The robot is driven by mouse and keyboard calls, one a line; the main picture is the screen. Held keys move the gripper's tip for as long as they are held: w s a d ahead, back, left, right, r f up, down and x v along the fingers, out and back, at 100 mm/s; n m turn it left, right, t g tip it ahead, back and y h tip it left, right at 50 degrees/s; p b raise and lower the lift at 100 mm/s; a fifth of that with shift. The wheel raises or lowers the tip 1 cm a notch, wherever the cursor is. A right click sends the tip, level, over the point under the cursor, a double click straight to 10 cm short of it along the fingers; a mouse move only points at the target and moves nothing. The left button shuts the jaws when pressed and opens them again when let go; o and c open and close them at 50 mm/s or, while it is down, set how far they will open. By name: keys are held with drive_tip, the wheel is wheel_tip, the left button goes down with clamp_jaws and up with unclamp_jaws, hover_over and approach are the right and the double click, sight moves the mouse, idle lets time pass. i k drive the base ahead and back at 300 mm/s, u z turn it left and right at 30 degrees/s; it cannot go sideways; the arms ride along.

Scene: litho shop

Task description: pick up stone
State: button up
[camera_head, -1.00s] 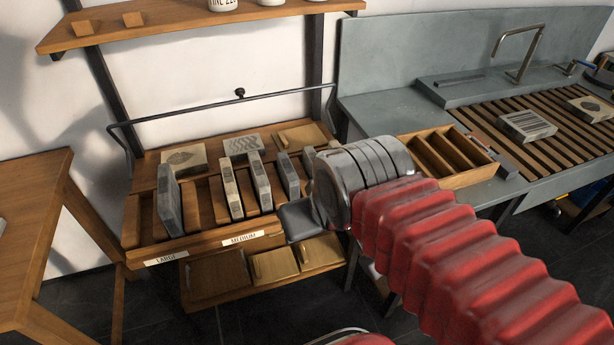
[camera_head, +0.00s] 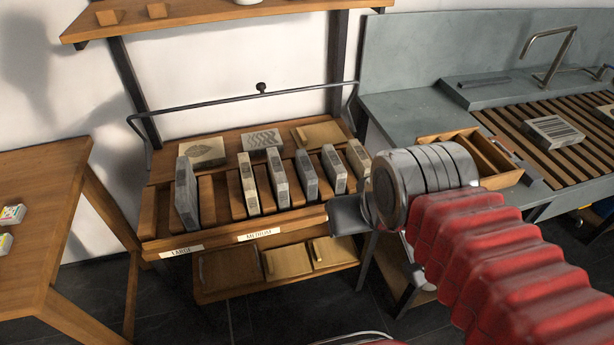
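Several grey and tan stones stand on edge in a slotted wooden rack. A large grey stone (camera_head: 187,194) stands at the left above the LARGE label (camera_head: 181,252). A tan stone (camera_head: 249,183) and grey stones (camera_head: 277,181) stand above the MEDIUM label (camera_head: 259,233). More narrow stones (camera_head: 333,168) stand to their right. A leaf-patterned stone (camera_head: 202,152) and a wave-patterned stone (camera_head: 261,140) lie flat on the back ledge. My gripper (camera_head: 349,214) shows as a dark finger at the rack's right front end, largely hidden by my wrist; its opening cannot be seen.
A striped stone (camera_head: 552,132) lies on the slatted sink top (camera_head: 510,125) at right. A wooden divided box (camera_head: 500,178) stands on the grey counter (camera_head: 405,110) behind my wrist. A wooden table (camera_head: 40,190) is at left. A metal rail (camera_head: 225,100) spans behind the rack.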

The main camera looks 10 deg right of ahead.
sight(308, 178)
drive_tip(key=z, duration=0.05)
drive_tip(key=k, duration=0.6)
drive_tip(key=u, duration=0.3)
drive_tip(key=i, duration=0.65)
drive_tip(key=u, duration=0.5)
drive_tip(key=i, duration=0.8)
drive_tip(key=z, duration=0.05)
